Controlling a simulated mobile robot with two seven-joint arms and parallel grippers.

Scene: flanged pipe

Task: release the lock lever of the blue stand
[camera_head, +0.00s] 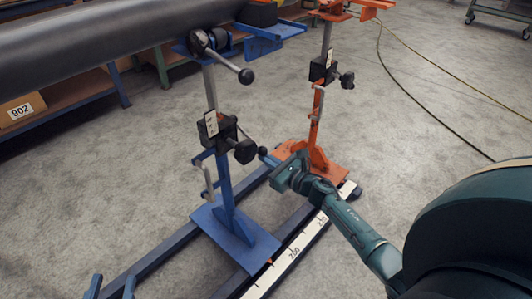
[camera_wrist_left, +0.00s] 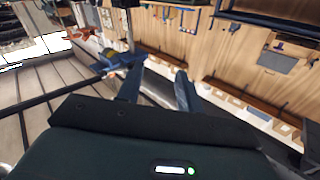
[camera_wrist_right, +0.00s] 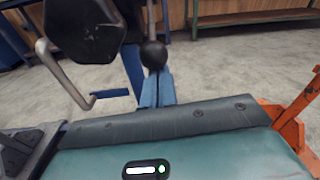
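The blue stand (camera_head: 225,190) stands upright under a big dark pipe (camera_head: 110,40). On its post is a black block with a large black knob (camera_head: 246,151); the knob also shows in the right wrist view (camera_wrist_right: 85,28). A thin lever ends in a small black ball (camera_head: 262,152). In the right wrist view this ball (camera_wrist_right: 153,55) is just beyond the tips of my right gripper (camera_wrist_right: 158,78), whose fingers are together; contact cannot be told. Higher up is another ball-ended lever (camera_head: 245,76). My left gripper (camera_wrist_left: 158,75) is open and empty, away from the stand.
An orange stand (camera_head: 316,130) stands close behind my right gripper. A bent crank handle (camera_head: 208,182) hangs on the blue stand's post. Dark floor rails with a white scale (camera_head: 290,254) run below.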

